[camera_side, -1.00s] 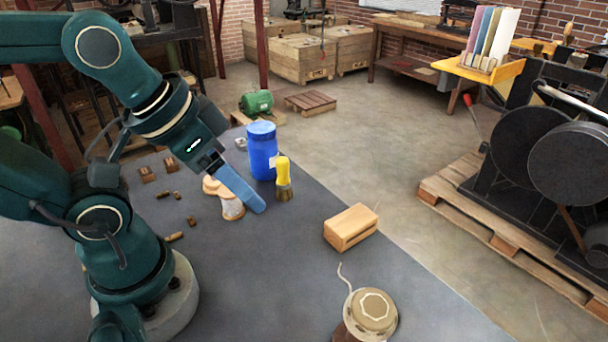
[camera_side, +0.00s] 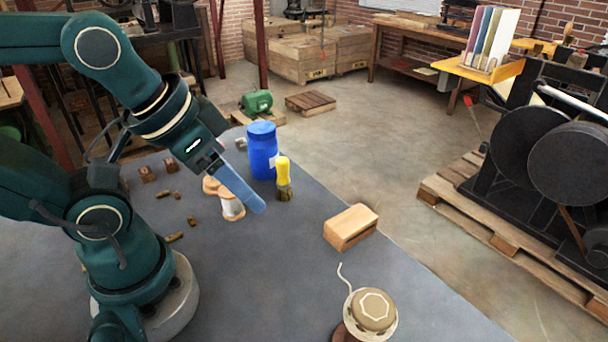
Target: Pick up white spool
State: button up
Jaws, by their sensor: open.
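A spool with a white middle (camera_side: 233,210) and tan wooden ends stands on the grey table, partly hidden behind my gripper. My gripper (camera_side: 256,206) points down and to the right with its blue fingers and is open. The fingers overlap the spool in this view, and I cannot tell whether they touch it or are beside it. Nothing shows held in the fingers. Another round, cream-coloured spool-like thing (camera_side: 372,309) with a loose white cord sits at the front right of the table.
A blue jar (camera_side: 262,150) and a yellow-handled brush (camera_side: 284,180) stand close behind and right of my gripper. A wooden block (camera_side: 350,228) lies to the right. Small brown pieces (camera_side: 174,237) are scattered at the left. The table's front middle is clear.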

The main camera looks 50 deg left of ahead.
jog(key=shift+o, duration=0.2)
jog(key=o, duration=0.3)
